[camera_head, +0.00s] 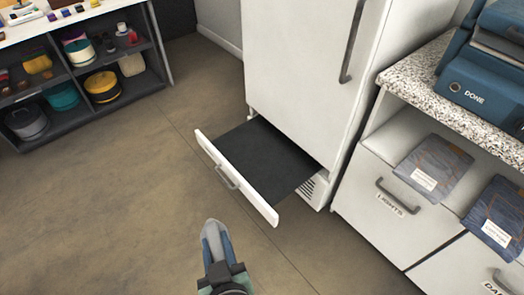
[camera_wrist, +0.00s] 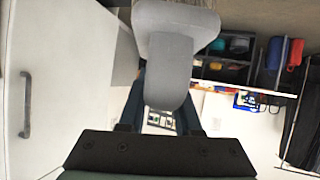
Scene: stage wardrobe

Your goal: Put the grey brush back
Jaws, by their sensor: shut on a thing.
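The grey brush (camera_wrist: 177,62) fills the upper middle of the wrist view, its wide end at the top and its narrower part between my fingers. My gripper (camera_wrist: 163,108) is shut on it. In the head view my gripper (camera_head: 216,250) is at the bottom centre, with the brush's pale grey end (camera_head: 211,228) showing at its tip. They are in front of a pulled-out low drawer (camera_head: 238,180) of a tall white cabinet. The drawer's dark floor looks empty. Part of the brush is hidden by my fingers.
The tall white cabinet (camera_head: 300,65) has a grey handle. A dark shelf unit (camera_head: 75,75) holds containers at upper left. The floor between is clear.

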